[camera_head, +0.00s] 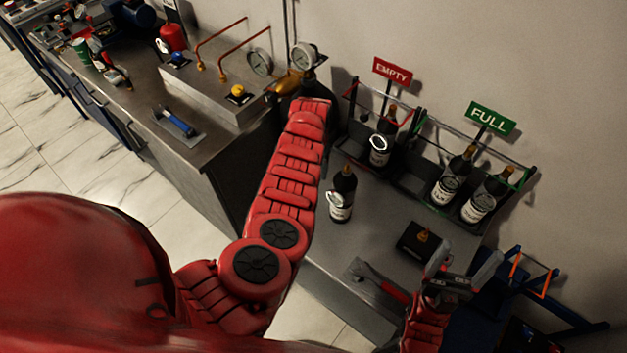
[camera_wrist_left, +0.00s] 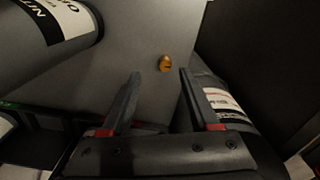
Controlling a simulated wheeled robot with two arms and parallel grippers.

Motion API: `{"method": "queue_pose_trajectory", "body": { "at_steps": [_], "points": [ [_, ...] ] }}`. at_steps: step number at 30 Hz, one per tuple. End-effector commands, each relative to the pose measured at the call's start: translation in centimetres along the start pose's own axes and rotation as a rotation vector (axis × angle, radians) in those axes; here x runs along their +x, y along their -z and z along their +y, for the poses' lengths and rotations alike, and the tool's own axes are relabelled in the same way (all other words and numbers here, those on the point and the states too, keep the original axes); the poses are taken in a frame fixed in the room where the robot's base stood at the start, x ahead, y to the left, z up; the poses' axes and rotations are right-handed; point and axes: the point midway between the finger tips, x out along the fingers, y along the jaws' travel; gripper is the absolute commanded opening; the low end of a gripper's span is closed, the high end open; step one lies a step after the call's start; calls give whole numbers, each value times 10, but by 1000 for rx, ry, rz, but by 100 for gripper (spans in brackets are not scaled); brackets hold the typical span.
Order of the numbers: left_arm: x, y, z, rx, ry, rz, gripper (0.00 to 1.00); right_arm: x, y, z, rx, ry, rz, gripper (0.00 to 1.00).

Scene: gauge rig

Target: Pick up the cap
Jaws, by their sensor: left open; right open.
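A small brass piece (camera_wrist_left: 166,63), which looks like the cap, lies on a grey surface in the left wrist view. My left gripper (camera_wrist_left: 160,78) is open and empty. Its fingertips point toward the brass piece, which is apart from them and between their lines. In the head view my left arm reaches to the back, and its gripper is hidden. My right gripper (camera_head: 464,264) is open and empty at the lower right, near a black block (camera_head: 418,242) with a brass piece on top (camera_head: 423,236).
A dark bottle (camera_head: 341,194) stands on the grey bench. Racks marked EMPTY (camera_head: 392,71) and FULL (camera_head: 490,118) hold bottles behind it. Gauges (camera_head: 304,55) stand at the back. Labelled cylinders (camera_wrist_left: 55,25) flank the left gripper.

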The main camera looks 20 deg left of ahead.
Motion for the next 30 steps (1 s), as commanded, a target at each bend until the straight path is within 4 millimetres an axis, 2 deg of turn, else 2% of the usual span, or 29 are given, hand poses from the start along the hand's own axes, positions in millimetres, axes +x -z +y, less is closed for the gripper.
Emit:
{"method": "queue_pose_trajectory", "body": {
  "at_steps": [8,16,26,30],
  "points": [
    [17,2,-4,-4,-3,-3,62,-5,-1,0,0,0,0,82],
    [51,6,-8,-1,0,0,62,-28,-5,-1,0,0,0,82],
    [53,7,-8,0,1,2,62,-28,-5,-1,0,0,0,82],
    [53,7,-8,0,1,1,38,-28,-5,-1,0,0,0,82]
  ]
}}
